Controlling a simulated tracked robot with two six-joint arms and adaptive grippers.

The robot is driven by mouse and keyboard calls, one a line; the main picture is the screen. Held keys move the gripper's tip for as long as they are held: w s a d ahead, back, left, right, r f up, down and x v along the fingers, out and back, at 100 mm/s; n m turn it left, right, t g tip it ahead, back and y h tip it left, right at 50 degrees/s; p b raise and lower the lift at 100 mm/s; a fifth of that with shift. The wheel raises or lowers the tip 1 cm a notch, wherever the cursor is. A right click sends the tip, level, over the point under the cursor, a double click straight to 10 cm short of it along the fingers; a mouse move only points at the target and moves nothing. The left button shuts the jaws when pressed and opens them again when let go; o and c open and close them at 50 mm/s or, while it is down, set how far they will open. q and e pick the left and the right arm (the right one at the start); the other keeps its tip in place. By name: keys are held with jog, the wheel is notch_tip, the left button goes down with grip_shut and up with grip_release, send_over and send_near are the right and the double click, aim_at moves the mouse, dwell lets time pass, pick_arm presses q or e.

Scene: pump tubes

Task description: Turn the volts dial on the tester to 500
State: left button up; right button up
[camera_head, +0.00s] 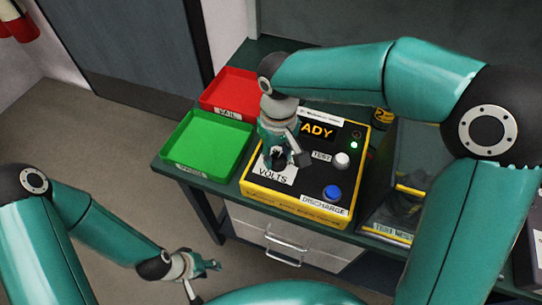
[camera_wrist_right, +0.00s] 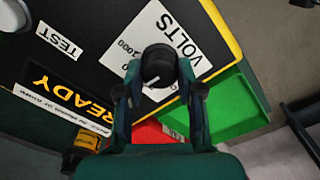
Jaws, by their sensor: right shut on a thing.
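The yellow-and-black tester (camera_head: 315,212) stands on the bench, its display (camera_head: 318,130) showing "ADY" in the head view and "READY" in the wrist view. The black volts dial (camera_wrist_right: 158,62) sits on a white VOLTS label (camera_wrist_right: 190,50). "1000" is readable beside it; other marks are partly covered and I cannot read the exact setting. My right gripper (camera_head: 285,158) is shut on the dial, with a finger on each side in the wrist view (camera_wrist_right: 159,78). My left gripper (camera_head: 207,266) is open and empty, low and away from the bench.
A white TEST button (camera_head: 342,160) and a blue DISCHARGE button (camera_head: 332,193) are on the tester. A green tray (camera_head: 207,143) and a red FAIL tray (camera_head: 228,88) lie left of it. A glassy case (camera_head: 405,190) stands to the right. Floor is clear at left.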

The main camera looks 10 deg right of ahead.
aim_at(278, 157)
jog(key=shift+d+m+b, duration=0.1)
jog(key=shift+m+b, duration=0.2)
jog(key=shift+m, duration=1)
jog(key=o, duration=1.2)
jog(key=shift+c, duration=0.2)
jog(key=shift+r, duration=0.1)
notch_tip(278, 157, up, 12)
